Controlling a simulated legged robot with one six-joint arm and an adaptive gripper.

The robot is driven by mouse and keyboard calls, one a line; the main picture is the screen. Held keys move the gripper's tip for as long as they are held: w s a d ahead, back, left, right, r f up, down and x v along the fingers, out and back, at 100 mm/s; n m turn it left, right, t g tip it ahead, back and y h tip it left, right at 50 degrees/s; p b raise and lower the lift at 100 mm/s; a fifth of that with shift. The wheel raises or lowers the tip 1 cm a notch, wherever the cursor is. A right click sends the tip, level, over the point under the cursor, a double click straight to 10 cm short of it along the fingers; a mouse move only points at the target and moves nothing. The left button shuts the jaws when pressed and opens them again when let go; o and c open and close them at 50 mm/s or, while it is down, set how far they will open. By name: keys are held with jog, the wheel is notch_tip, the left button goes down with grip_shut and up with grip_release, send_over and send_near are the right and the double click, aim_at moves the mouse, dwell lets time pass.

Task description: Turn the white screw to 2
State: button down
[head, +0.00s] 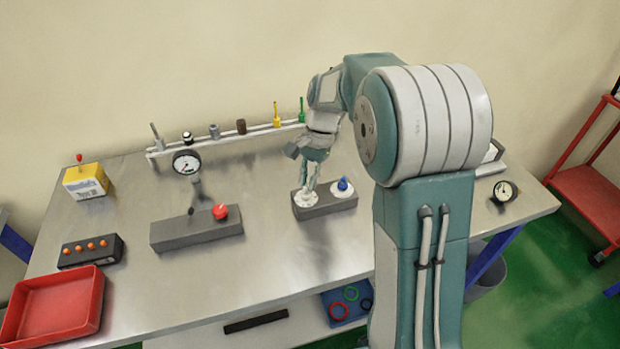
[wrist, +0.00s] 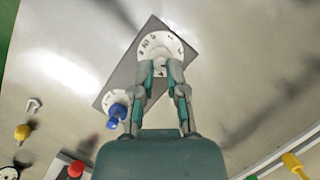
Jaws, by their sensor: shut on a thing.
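The white screw (wrist: 160,61) sits at the centre of a round white dial (wrist: 158,40) with dark markings. The dial is on the left end of a dark grey block (head: 327,208) on the table. My gripper (head: 308,187) points down over this dial, and its fingers are shut on the white screw. In the wrist view my gripper (wrist: 160,70) has one finger on each side of the screw. The fingers hide part of the screw and the lower dial, and I cannot read which number it points to. A blue screw (head: 343,184) stands on a second white dial at the block's other end.
A grey block with a red button (head: 220,211) lies to the left, with a gauge (head: 186,162) behind it. A rail (head: 225,136) with several coloured parts runs along the back. A red tray (head: 55,305) is at the far left. Bare metal table surrounds the block.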

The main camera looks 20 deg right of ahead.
jog(key=shift+a+n+g+h, duration=0.15)
jog(key=shift+n+g+h, duration=0.15)
jog(key=shift+n, duration=0.65)
jog(key=shift+a+n+g+h, duration=0.2)
jog(key=shift+n+h, duration=0.1)
jog(key=shift+n, duration=0.65)
jog(key=c, duration=0.7)
grip_release()
jog(key=shift+w+r, duration=0.1)
jog(key=shift+r, duration=0.05)
jog(key=shift+v, duration=5.75)
jog(key=shift+a+r, duration=0.1)
